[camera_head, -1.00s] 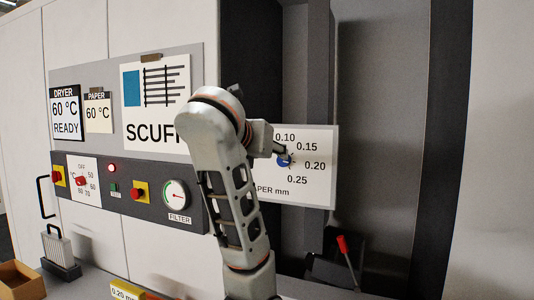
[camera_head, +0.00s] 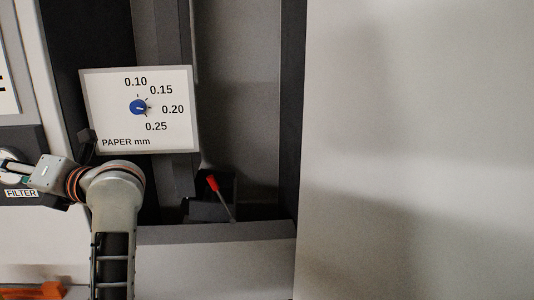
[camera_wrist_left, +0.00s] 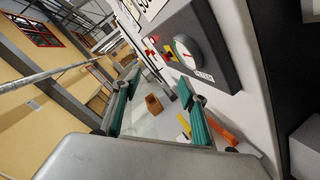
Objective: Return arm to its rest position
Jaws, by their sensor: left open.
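My left arm (camera_head: 112,205) rises from the bottom left of the head view and bends left at its wrist, in front of the machine. The gripper end lies toward the left edge by the filter gauge, and its fingers are hard to make out there. In the left wrist view my left gripper (camera_wrist_left: 157,100) is open, its two teal fingers wide apart with nothing between them. My right gripper is in neither view.
The paper thickness panel (camera_head: 170,130) with its blue knob (camera_head: 138,107) is above the arm. A red-handled lever (camera_head: 212,184) stands to its right. The filter gauge also shows in the left wrist view (camera_wrist_left: 186,52). A wide pale panel (camera_head: 420,150) fills the right side.

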